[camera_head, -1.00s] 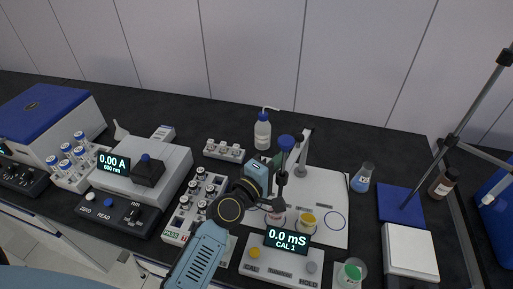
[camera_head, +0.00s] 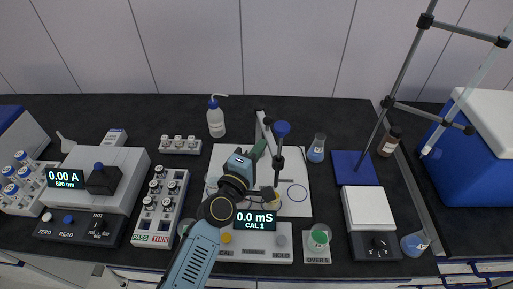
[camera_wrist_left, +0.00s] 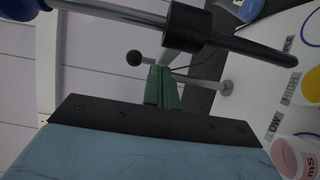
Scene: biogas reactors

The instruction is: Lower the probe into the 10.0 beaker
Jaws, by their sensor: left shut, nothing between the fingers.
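The probe (camera_head: 279,158) is a dark upright shaft with a blue knob on top, held on a stand (camera_head: 264,130) over the white board. In the left wrist view the probe (camera_wrist_left: 270,47) crosses the top, through a black holder. A yellow beaker (camera_head: 276,195) stands near the probe's lower end; whether the tip is inside is unclear. A pink beaker (camera_wrist_left: 297,157) shows in the wrist view, mostly hidden by my arm in the head view. No 10.0 marking is readable. My left gripper (camera_head: 259,148) has green fingers, shut and empty, left of the probe. My right gripper is out of view.
The conductivity meter (camera_head: 255,226) reads 0.0 mS, CAL 1, in front of the board. A vial rack (camera_head: 160,205) stands left of my arm. A scale (camera_head: 369,208), a flask (camera_head: 317,150) and a clamp stand (camera_head: 400,75) are to the right. Blue circles mark the board.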

